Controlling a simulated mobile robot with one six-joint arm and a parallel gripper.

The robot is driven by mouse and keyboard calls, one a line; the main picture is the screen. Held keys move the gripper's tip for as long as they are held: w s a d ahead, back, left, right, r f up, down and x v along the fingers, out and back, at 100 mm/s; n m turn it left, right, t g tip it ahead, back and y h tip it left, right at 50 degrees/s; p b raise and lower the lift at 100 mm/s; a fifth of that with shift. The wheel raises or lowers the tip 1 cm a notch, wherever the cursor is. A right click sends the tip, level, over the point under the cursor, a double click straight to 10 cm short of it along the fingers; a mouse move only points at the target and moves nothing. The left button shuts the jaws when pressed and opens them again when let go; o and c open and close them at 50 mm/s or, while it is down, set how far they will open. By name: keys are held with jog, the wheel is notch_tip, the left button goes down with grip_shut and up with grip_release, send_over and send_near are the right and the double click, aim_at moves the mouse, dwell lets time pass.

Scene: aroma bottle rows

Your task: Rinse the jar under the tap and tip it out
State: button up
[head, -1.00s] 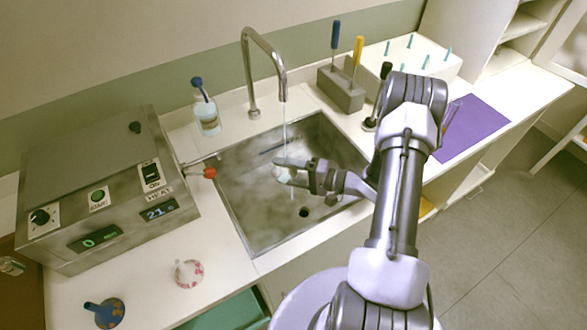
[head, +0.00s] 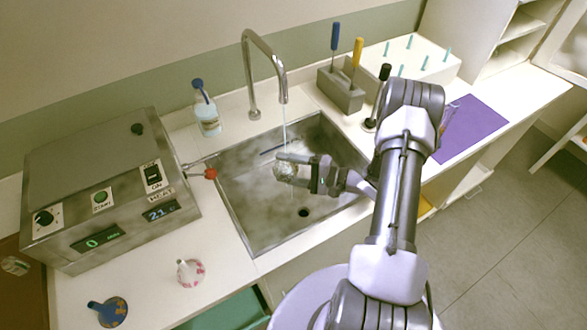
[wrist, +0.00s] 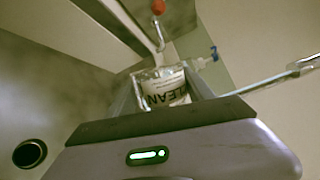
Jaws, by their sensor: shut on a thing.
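The small clear glass jar (head: 284,171) is held over the sink (head: 240,205), directly below the tap (head: 264,55). A thin stream of water (head: 285,125) runs from the spout down to the jar. My gripper (head: 293,170) is shut on the jar from the right. The jar appears tilted, but its mouth is hard to make out. In the wrist view, the jar (wrist: 142,92) is between the fingers, with "LEAN" lettering visible there; I cannot tell whether this is on the jar or seen through it. The tap (wrist: 290,74) enters from the right.
A blue-topped bottle (head: 206,108) stands behind the sink's left corner. A grey steel box (head: 105,190) with a red-knobbed lever (head: 210,173) is at left. A grey tool block (head: 342,92) stands behind right. The basin around the drain (head: 304,212) is clear.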

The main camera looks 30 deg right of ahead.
dwell(0.4)
jog(key=shift+w+d+r+m, duration=0.15)
jog(key=shift+d+m, duration=0.05)
jog(key=shift+m, duration=0.5)
jog(key=shift+w+d+r+m+y+p, duration=0.1)
jog(key=shift+d+r+m+y+p, duration=0.1)
jog(key=shift+r+m+y+p, duration=0.4)
jog(key=shift+f, duration=0.2)
jog(key=shift+s+a+f+n+h, duration=0.2)
jog(key=shift+a+f+n+h, duration=0.15)
jog(key=shift+n, duration=0.5)
jog(key=shift+s+a+f+n+h, duration=0.15)
jog(key=shift+a+f+n+h, duration=0.2)
jog(key=shift+n, duration=0.5)
jog(key=n, duration=0.1)
jog(key=f+n+h, duration=0.1)
jog(key=s+a+n, duration=0.1)
jog(key=n, duration=0.1)
jog(key=shift+a+f, duration=0.1)
jog(key=shift+f, duration=0.2)
